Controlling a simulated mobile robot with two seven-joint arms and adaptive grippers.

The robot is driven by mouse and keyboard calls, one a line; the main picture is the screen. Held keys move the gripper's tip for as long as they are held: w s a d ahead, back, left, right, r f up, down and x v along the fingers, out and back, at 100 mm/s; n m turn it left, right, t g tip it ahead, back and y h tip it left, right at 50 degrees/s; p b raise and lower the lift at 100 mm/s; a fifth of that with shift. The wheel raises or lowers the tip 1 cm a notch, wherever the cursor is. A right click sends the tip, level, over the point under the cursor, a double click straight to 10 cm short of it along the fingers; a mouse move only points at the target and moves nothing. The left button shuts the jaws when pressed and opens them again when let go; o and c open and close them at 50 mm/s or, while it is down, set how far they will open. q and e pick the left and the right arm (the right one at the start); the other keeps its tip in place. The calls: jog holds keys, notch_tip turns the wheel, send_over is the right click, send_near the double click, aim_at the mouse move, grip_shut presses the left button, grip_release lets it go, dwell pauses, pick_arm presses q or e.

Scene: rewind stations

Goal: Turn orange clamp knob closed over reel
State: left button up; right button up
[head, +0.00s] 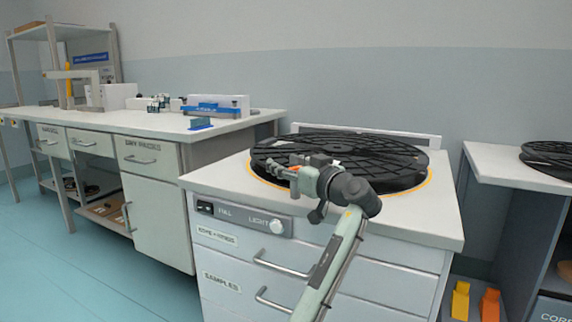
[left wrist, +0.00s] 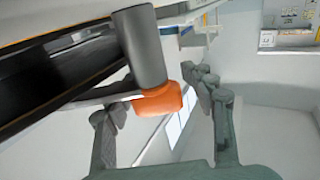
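The orange clamp knob (left wrist: 160,101) shows in the left wrist view, at the end of a grey cylinder (left wrist: 140,45). In the head view I cannot make the knob out clearly near the gripper. The black reel (head: 385,158) lies flat on the white cabinet top, and its dark edge (left wrist: 60,85) fills the upper left of the left wrist view. My left gripper (head: 288,170) is over the reel's front left edge. In the left wrist view its fingers (left wrist: 165,120) are spread apart, with the knob between them in the picture; contact cannot be told. My right gripper is not in view.
The cabinet (head: 320,258) has drawers, handles and a front panel with a light knob (head: 277,227). A long bench (head: 150,122) with boxes and bottles stands at the left. Another reel (head: 550,158) lies on a table at the right. Floor is clear at the left.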

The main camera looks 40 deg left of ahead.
pick_arm(q)
jog(key=v, duration=1.2)
